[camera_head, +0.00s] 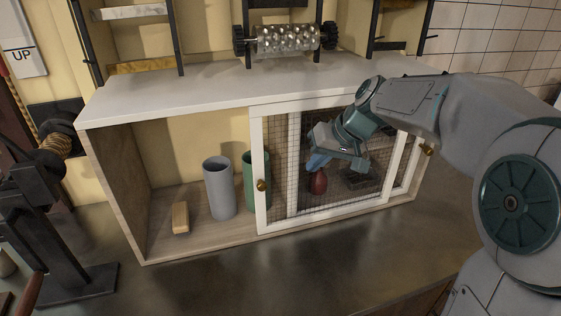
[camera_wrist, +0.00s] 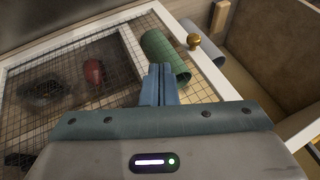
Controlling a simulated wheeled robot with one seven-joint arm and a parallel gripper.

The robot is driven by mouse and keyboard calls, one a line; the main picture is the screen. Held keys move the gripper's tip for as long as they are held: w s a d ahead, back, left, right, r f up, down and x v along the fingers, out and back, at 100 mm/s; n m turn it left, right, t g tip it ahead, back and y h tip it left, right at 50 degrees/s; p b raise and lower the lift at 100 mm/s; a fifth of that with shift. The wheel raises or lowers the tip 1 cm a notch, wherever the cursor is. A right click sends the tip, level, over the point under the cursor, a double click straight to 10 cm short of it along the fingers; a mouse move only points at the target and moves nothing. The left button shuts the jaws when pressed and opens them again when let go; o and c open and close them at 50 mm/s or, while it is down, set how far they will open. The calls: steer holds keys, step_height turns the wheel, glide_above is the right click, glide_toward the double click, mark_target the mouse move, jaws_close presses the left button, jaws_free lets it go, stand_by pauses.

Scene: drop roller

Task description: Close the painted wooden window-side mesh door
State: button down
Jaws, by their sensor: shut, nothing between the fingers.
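A white cabinet has two white-framed mesh doors, both at its right half and overlapping. The front mesh door (camera_head: 262,140) has a brass knob (camera_head: 262,185) on its left stile; the knob also shows in the wrist view (camera_wrist: 194,40). A second brass knob (camera_head: 426,149) sits at the right end, partly behind my arm. The cabinet's left half is open. I cannot tell which door is the window-side one. My gripper (camera_head: 318,163) is shut and empty, in front of the mesh, right of the left knob. Its blue fingertips (camera_wrist: 160,72) point toward the mesh; contact is unclear.
Inside stand a wooden block (camera_head: 180,218), a grey cylinder (camera_head: 219,190) and a green cylinder (camera_head: 249,180). A dark red object (camera_head: 318,182) is behind the mesh. A black metal stand (camera_head: 70,250) is at left. The bench (camera_head: 260,275) in front is clear.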

steer(key=w+a+f+p, duration=0.2)
steer(key=a+f+p, duration=0.2)
steer(key=a+f, duration=0.4)
steer(key=shift+w+a, duration=0.35)
steer(key=shift+a, duration=0.3)
